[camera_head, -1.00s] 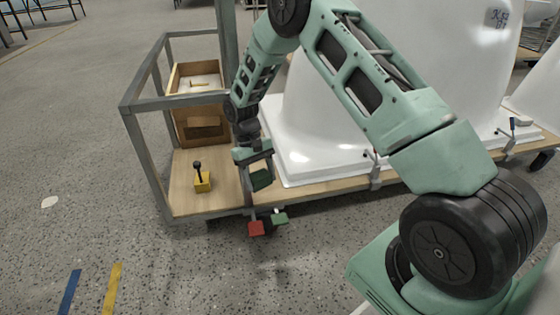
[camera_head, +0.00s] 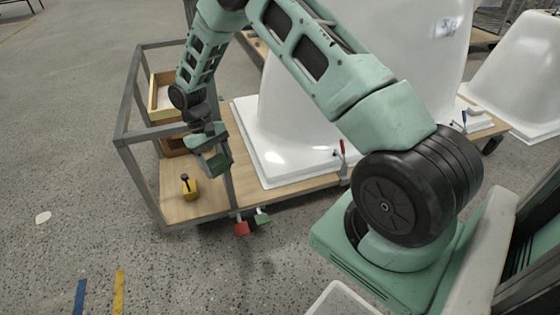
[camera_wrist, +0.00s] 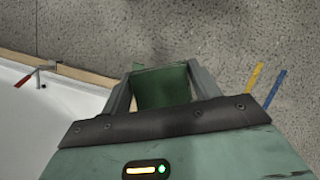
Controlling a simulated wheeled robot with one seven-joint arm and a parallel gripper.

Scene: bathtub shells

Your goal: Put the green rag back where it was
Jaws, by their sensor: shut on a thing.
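The green rag (camera_wrist: 163,88) is between the two fingers of my gripper (camera_wrist: 162,74) in the wrist view. The gripper is shut on it. In the head view, my gripper (camera_head: 214,162) appears in front of the left, framed end of the wooden cart (camera_head: 205,208), by its grey post. The dark green patch between the fingers there is small, and the rag's edges are hard to tell. In the wrist view, speckled floor lies beyond the rag.
A yellow block with a black knob (camera_head: 190,188) stands on the cart deck. An open wooden box (camera_head: 165,95) is behind it, inside the grey metal frame (camera_head: 128,95). A white bathtub shell (camera_head: 285,155) fills the cart's right. Red (camera_head: 242,228) and green pieces (camera_head: 262,219) stick out below the deck.

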